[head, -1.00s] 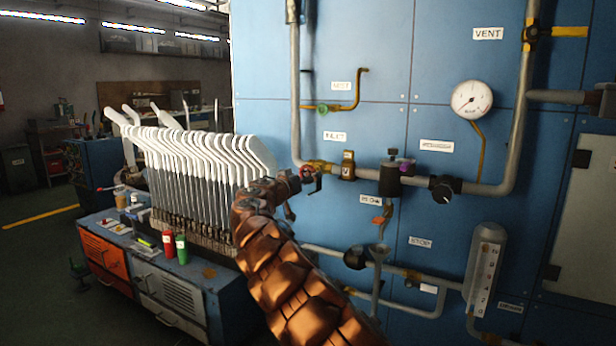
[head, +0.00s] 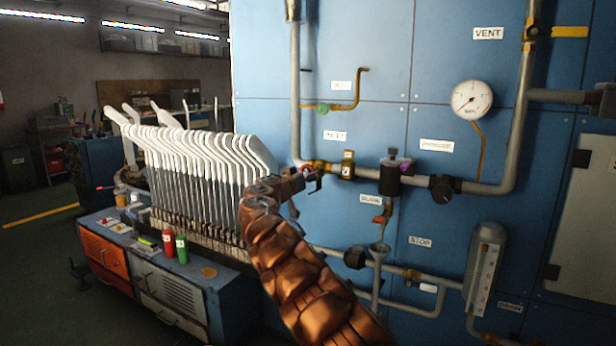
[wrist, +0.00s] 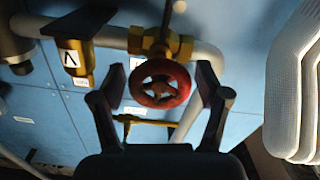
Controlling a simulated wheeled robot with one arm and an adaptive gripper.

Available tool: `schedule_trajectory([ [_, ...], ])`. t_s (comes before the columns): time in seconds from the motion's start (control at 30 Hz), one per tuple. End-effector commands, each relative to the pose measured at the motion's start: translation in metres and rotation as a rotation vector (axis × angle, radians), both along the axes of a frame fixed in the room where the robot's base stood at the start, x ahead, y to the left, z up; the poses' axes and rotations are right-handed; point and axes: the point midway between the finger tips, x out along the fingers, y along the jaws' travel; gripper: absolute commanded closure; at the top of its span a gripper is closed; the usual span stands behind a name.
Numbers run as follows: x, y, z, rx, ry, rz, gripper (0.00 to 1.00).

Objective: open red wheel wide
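The red wheel (wrist: 160,84) is a small round handwheel on a brass valve (wrist: 158,42), seen nearly face-on in the wrist view. My gripper (wrist: 161,80) is open, with one dark finger on each side of the wheel. A narrow gap shows between each finger and the rim. My brown, segmented arm covers part of the panel below.
A pipe (head: 505,185) runs right from the valve along the blue panel (head: 400,60), past a brass fitting (head: 347,165) and a black knob (head: 441,188). A pressure gauge (head: 471,99) sits upper right. White sock boards (head: 205,150) stand close on the left.

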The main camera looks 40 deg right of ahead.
Motion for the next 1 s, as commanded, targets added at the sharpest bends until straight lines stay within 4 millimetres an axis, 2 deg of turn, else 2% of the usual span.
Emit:
schedule_trajectory([
  [0.07,0.0000,0.0000,0.0001,0.000,0.000,0.000,0.37],
  [0.4,0.0001,0.0001,0.0002,0.000,0.000,0.000,0.72],
  [0.77,0.0001,0.0005,-0.0009,-0.018,0.054,0.001,0.73],
  [1.0,-0.0005,0.0007,-0.0022,-0.064,0.209,0.001,0.73],
])
